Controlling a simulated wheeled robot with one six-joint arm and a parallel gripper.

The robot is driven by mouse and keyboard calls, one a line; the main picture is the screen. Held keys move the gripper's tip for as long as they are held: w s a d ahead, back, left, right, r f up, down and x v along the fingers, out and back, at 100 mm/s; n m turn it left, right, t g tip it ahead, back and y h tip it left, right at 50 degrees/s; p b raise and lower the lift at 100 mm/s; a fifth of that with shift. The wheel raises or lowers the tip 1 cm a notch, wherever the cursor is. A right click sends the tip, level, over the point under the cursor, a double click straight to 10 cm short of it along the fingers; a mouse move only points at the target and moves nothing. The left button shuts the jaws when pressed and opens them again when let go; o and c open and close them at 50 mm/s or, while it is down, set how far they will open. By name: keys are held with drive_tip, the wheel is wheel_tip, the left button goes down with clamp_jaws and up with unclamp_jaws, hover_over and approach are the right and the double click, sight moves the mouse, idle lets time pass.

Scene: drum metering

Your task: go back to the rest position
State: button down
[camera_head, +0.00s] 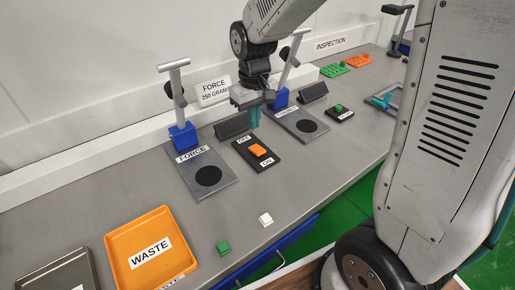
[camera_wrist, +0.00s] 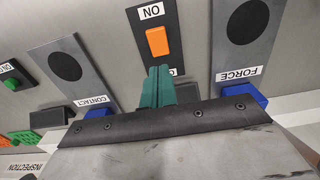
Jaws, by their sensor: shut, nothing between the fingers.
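My gripper (camera_head: 254,122) hangs over the grey bench, with its teal fingers pointing down. In the wrist view its teal fingers (camera_wrist: 160,72) are closed together and hold nothing. The fingertips appear just behind the black switch plate (camera_head: 243,144) with the orange rocker (camera_head: 258,150); I cannot tell their exact height. The plate carries ON and OFF labels. The orange rocker also shows in the wrist view (camera_wrist: 155,41), ahead of the fingertips. The OFF end is partly hidden by the fingers there.
The FORCE stand (camera_head: 183,138) is left of my gripper and the CONTACT stand (camera_head: 281,98) right. An orange WASTE tray (camera_head: 118,236), a green block (camera_head: 223,248) and a white block (camera_head: 266,219) lie nearer the front. Green (camera_head: 334,69) and orange (camera_head: 359,60) racks stand far right.

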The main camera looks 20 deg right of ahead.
idle(0.4)
drive_tip(key=s, duration=0.1)
drive_tip(key=s+g, duration=0.1)
drive_tip(key=s, duration=0.1)
drive_tip(key=shift+d+f, duration=0.15)
drive_tip(key=s+d+r+m+t, duration=0.1)
drive_tip(key=s+r, duration=0.4)
drive_tip(key=s, duration=0.5)
drive_tip(key=s+d+r+m+t, duration=0.1)
drive_tip(key=s+d+r, duration=0.1)
drive_tip(key=s+r, duration=0.4)
drive_tip(key=shift+s+r, duration=0.3)
drive_tip(key=shift+s, duration=2.2)
